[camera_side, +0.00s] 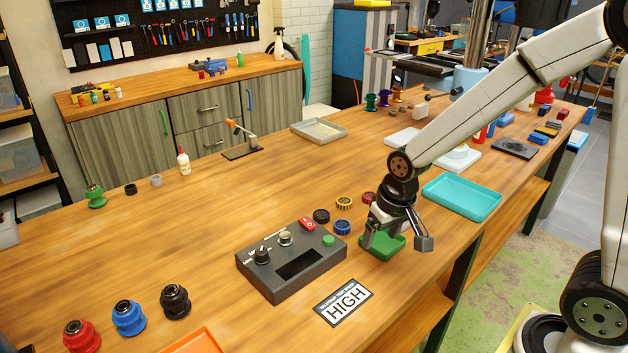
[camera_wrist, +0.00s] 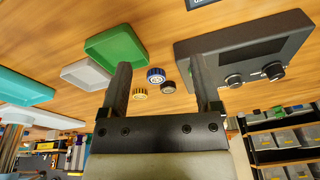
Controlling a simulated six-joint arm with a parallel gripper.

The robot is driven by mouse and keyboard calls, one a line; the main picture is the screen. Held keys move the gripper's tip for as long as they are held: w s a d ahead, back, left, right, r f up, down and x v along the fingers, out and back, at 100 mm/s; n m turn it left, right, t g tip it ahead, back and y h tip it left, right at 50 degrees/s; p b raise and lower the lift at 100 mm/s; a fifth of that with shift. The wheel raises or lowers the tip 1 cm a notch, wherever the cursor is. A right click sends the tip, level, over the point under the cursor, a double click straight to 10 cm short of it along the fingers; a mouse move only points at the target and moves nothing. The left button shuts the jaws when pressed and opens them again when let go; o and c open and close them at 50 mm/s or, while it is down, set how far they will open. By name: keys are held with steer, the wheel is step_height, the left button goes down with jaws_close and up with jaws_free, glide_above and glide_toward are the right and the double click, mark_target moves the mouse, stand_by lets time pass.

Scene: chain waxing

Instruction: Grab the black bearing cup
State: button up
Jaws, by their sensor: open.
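A small black ribbed cup (camera_side: 321,216) lies on the bench behind the control box, beside a blue one (camera_side: 341,228) and a yellow one (camera_side: 344,203). In the wrist view the black cup (camera_wrist: 168,88) is seen between my fingers, behind the blue one (camera_wrist: 156,75) and right of the yellow one (camera_wrist: 139,95). A larger black stepped cup (camera_side: 174,301) stands at the front left, right of a blue and a red one; which black cup is meant I cannot tell. My gripper (camera_side: 388,232) is open and empty above the green tray, right of the small cups.
The grey control box (camera_side: 290,262) stands left of my gripper, with a HIGH sign (camera_side: 344,302) in front. The green tray (camera_side: 383,246) is below my gripper and a teal tray (camera_side: 461,197) is to the right. The left middle of the bench is clear.

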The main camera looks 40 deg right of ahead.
steer(key=w+d+m+g, duration=0.15)
steer(key=w+m, duration=0.45)
steer(key=w, duration=0.6)
steer(key=m, duration=0.5)
glide_above(322, 213)
steer(key=s, duration=0.1)
steer(key=shift+a+f+g, duration=0.25)
steer(key=shift+f, duration=0.45)
steer(key=shift+w+d+f+m, duration=0.15)
steer(key=shift+w+d+m, duration=0.05)
steer(key=shift+w+m, duration=0.45)
steer(key=shift+s, duration=0.1)
steer(key=shift+f, duration=1.3)
steer(key=shift+s+f, duration=0.1)
steer(key=shift+f, duration=2.5)
